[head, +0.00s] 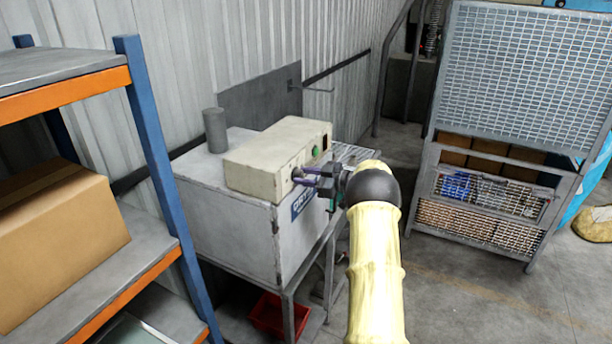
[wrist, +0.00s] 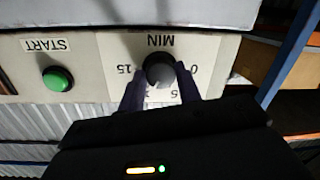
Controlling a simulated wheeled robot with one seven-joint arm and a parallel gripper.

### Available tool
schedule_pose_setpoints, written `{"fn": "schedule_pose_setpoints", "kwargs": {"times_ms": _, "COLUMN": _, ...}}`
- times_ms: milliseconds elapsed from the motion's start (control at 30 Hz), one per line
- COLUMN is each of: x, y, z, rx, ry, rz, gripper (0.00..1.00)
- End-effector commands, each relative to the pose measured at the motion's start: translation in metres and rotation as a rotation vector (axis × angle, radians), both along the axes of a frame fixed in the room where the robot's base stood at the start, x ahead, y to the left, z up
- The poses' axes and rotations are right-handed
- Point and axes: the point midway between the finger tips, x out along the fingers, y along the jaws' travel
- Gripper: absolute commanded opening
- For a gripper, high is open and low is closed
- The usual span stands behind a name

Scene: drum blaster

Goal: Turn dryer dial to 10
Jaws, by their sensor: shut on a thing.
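The dryer dial (wrist: 158,67) is a round black knob on a pale panel, seen upside down in the wrist view. The panel (wrist: 112,48) reads MIN, with 0, 5 and 15 visible around the knob. The 10 mark is mostly hidden near the fingers, and I cannot tell the dial's setting. My gripper (wrist: 160,84) has its two dark fingers on either side of the dial, shut on it. In the head view, my gripper (head: 299,175) reaches the front of the beige control box (head: 262,158) on the grey dryer (head: 225,220).
A green START button (wrist: 57,79) sits beside the dial; it also shows in the head view (head: 315,151). A blue-and-orange shelf (head: 150,130) with a cardboard box (head: 60,235) stands at left. A wire-mesh cage (head: 510,70) stands at right. Open floor lies between.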

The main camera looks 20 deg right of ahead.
Motion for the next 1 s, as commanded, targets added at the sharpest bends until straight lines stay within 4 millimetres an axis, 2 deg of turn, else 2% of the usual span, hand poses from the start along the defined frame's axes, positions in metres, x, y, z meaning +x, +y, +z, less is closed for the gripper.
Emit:
{"fn": "schedule_pose_setpoints", "kwargs": {"times_ms": 33, "x": -0.001, "y": 0.002, "z": -0.005, "rx": 0.0, "ry": 0.009, "rz": 0.007, "gripper": 0.11}}
{"fn": "schedule_pose_setpoints", "kwargs": {"times_ms": 67, "x": -0.001, "y": 0.002, "z": -0.005, "rx": 0.0, "ry": 0.009, "rz": 0.007, "gripper": 0.38}}
{"fn": "schedule_pose_setpoints", "kwargs": {"times_ms": 133, "x": -0.001, "y": 0.002, "z": -0.004, "rx": 0.0, "ry": 0.007, "rz": 0.007, "gripper": 0.51}}
{"fn": "schedule_pose_setpoints", "kwargs": {"times_ms": 167, "x": -0.001, "y": 0.002, "z": -0.003, "rx": 0.0, "ry": 0.006, "rz": 0.006, "gripper": 0.55}}
{"fn": "schedule_pose_setpoints", "kwargs": {"times_ms": 567, "x": -0.004, "y": -0.004, "z": 0.0, "rx": -0.002, "ry": -0.002, "rz": 0.002, "gripper": 0.55}}
{"fn": "schedule_pose_setpoints", "kwargs": {"times_ms": 767, "x": -0.025, "y": -0.022, "z": 0.001, "rx": -0.003, "ry": -0.003, "rz": 0.0, "gripper": 0.55}}
{"fn": "schedule_pose_setpoints", "kwargs": {"times_ms": 1000, "x": -0.061, "y": -0.053, "z": 0.005, "rx": -0.003, "ry": -0.003, "rz": 0.0, "gripper": 0.55}}
